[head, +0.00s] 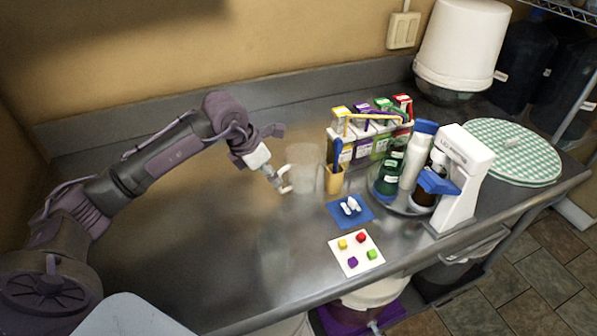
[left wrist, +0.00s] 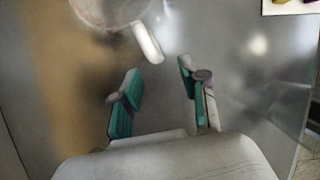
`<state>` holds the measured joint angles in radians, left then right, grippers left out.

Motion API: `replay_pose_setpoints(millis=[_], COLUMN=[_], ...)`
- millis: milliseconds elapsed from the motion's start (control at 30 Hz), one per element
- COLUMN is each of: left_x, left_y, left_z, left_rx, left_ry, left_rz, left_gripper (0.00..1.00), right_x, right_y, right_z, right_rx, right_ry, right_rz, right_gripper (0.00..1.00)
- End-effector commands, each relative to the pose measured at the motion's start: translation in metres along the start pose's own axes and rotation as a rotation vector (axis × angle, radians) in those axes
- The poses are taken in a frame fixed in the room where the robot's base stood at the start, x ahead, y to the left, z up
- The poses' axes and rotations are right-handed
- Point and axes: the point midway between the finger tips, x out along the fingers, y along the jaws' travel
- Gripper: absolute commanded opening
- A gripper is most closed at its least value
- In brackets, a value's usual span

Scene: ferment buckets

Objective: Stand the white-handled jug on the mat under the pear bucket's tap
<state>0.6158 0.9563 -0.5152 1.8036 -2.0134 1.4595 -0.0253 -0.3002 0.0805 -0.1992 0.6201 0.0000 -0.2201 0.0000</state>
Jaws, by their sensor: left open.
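The clear jug (head: 303,162) stands on the steel counter, faint against the metal, with its white handle (head: 286,180) towards my left gripper. My left gripper (head: 277,178) is open and empty, close to the handle. In the left wrist view the jug (left wrist: 105,10) is cut off at the top, and its white handle (left wrist: 148,42) lies just beyond the gap between the open fingertips (left wrist: 157,75). Below the counter's front edge, a white bucket (head: 372,292) shows partly, with a purple surface (head: 400,312) under it and a small tap-like piece (head: 375,326). I cannot tell whether it is the pear bucket.
A yellow cup (head: 334,180) stands right of the jug, before a rack of cartons (head: 362,145). A blue pad (head: 343,213), a white card with coloured cubes (head: 345,265), a bottle tray and a white machine (head: 464,180) stand further right. The counter's left part is bare.

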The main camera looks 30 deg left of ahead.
Motion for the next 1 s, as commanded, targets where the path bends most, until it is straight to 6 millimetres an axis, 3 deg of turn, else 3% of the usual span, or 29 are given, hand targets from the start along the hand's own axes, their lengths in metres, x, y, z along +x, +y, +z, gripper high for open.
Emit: replay_pose_setpoints(millis=[333,600,867,1000], left_x=[0.03,0.068,0.073,0.072], left_y=[0.0,0.003,0.003,0.003], left_z=[0.005,0.01,0.009,0.009], left_rx=[-0.002,-0.002,0.0,0.0], left_ry=[0.001,0.001,0.0,0.0], left_rz=[-0.004,-0.001,0.0,0.0], left_gripper=[0.44,0.44,0.44,0.24], right_x=[-0.013,-0.026,-0.025,-0.025], right_y=[-0.003,-0.003,-0.002,-0.002], right_z=[-0.002,-0.003,-0.003,-0.002], right_rx=[0.001,0.001,0.0,0.0], right_ry=[0.001,0.0,0.0,0.0], right_rz=[-0.004,-0.003,-0.003,-0.002], right_gripper=[0.4,0.4,0.4,0.4])
